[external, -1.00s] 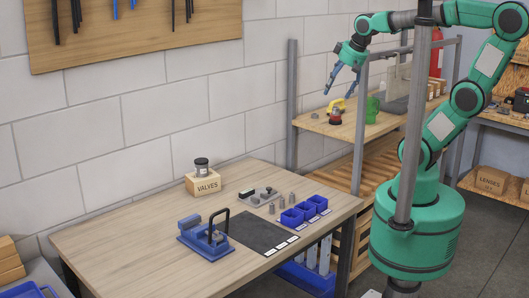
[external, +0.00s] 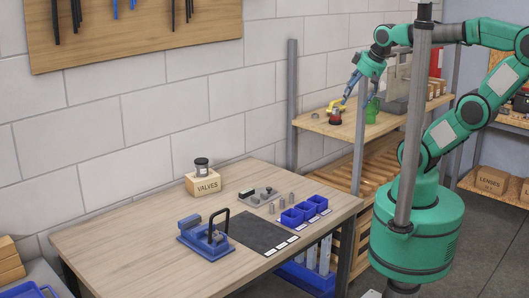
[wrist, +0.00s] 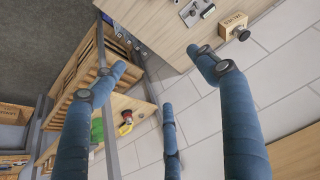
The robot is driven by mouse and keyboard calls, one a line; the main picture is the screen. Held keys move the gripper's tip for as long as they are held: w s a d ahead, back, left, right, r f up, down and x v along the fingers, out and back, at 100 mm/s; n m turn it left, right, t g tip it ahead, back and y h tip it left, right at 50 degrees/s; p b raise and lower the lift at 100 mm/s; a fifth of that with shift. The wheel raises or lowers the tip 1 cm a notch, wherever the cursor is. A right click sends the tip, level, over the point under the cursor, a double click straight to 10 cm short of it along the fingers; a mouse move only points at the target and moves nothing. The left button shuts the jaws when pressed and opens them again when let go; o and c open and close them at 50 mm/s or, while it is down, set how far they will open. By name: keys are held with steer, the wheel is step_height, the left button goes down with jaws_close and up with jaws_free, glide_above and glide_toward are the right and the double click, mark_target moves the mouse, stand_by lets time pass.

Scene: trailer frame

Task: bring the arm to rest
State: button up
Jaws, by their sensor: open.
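My arm reaches over the wooden shelf (external: 385,128) at the back right, with its green links bent. My gripper (external: 359,94) has blue fingers spread apart, pointing down above the shelf. Nothing is held between them. In the wrist view the fingers of my gripper (wrist: 158,62) stand wide apart with empty space between. A dark and red object with a yellow part (external: 335,114) is on the shelf below the fingers. It also shows in the wrist view (wrist: 126,124).
A grey post (external: 409,150) crosses in front of my arm. The wooden table (external: 140,245) holds a blue clamp-like fixture (external: 203,238), a dark mat (external: 258,234), blue bins (external: 305,212) and a VALVES box (external: 203,184) with a jar on it. The table's left part is clear.

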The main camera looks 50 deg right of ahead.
steer(key=shift+f+b, duration=1.75)
steer(key=shift+f, duration=0.3)
